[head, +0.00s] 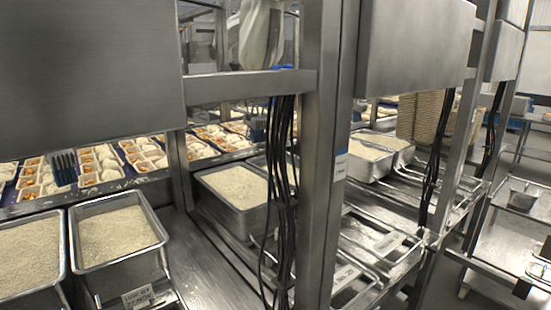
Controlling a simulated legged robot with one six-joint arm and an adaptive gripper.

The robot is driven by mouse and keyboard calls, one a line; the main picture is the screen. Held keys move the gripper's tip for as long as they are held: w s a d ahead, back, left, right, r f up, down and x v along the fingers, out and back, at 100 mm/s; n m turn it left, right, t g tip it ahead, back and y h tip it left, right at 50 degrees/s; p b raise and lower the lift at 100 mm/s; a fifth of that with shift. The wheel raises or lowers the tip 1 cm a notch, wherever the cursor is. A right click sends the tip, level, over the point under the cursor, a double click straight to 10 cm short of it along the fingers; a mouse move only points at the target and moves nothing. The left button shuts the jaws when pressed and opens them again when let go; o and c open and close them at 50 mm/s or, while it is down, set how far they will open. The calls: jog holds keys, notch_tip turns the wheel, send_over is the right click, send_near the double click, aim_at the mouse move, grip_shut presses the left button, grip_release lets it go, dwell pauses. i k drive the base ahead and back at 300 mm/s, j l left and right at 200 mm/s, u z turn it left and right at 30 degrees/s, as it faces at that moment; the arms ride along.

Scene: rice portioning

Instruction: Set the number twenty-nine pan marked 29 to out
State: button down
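I cannot read the number 29 on any pan, so I cannot tell which one is the pan marked 29. A steel pan of rice (130,267) sits at the lower left, with a small tag (138,297) below its front. Another rice pan (66,262) is beside it, cut by the left edge. Farther right, more rice pans (350,174) sit on the rack. My gripper is not in view.
A steel post (318,150) and hanging black cables (280,170) stand in front of the racks. Large steel boxes (415,45) hang above. Empty wire frames (375,240) fill the right rack. Food trays (95,165) line the back. A steel cart (510,235) stands right.

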aim_at(236, 193)
jog(key=i+l+u, duration=0.15)
jog(key=i+l, duration=0.5)
jog(key=l, duration=0.15)
